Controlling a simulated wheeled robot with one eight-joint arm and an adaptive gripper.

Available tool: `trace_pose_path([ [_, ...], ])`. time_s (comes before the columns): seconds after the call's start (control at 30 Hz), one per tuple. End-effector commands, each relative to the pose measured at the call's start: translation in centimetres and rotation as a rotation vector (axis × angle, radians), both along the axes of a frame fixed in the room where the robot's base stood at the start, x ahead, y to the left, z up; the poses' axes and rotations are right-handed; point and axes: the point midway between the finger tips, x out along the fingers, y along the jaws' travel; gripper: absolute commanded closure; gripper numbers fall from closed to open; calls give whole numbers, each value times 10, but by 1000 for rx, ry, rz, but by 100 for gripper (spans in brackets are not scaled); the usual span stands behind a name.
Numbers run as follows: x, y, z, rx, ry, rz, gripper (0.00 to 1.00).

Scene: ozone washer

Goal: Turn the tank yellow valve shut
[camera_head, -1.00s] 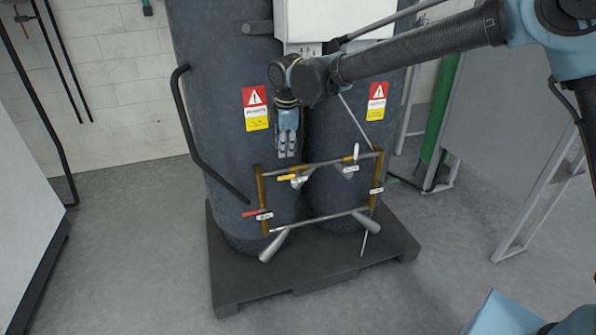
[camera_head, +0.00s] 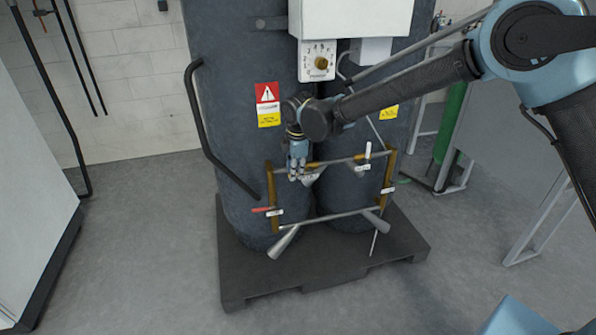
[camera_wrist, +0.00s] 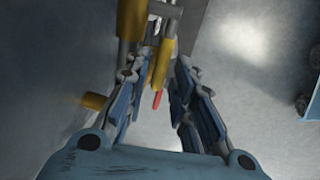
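My gripper (camera_head: 297,172) points down at the upper pipe of the valve frame in front of the dark tanks. It hides most of the yellow valve there. In the wrist view my gripper (camera_wrist: 160,108) is open, with one finger on each side. The yellow handle (camera_wrist: 161,64) reaches into the gap between the fingers, nearer the left one. I cannot tell whether a finger touches it. A red handle tip (camera_wrist: 157,99) shows farther down, beyond the yellow one.
A red-handled valve (camera_head: 263,210) is at the lower left of the frame and a white-handled valve (camera_head: 367,150) is at the upper right. A black curved pipe (camera_head: 194,125) runs left of it. The tanks (camera_head: 235,130) stand close behind on a dark pallet (camera_head: 250,287).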

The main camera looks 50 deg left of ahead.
Motion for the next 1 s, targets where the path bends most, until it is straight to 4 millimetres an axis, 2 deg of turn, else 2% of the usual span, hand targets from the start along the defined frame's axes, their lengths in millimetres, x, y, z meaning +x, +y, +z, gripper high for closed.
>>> trace_pose_path([
  [0.37, 0, 1, -5, 0, 0, 0, 77],
  [0.47, 0, 1, -5, 0, 0, 0, 99],
  [0.6, 2, -4, -4, 0, 0, -2, 100],
  [1.0, -1, -1, 1, 33, 82, 4, 100],
])
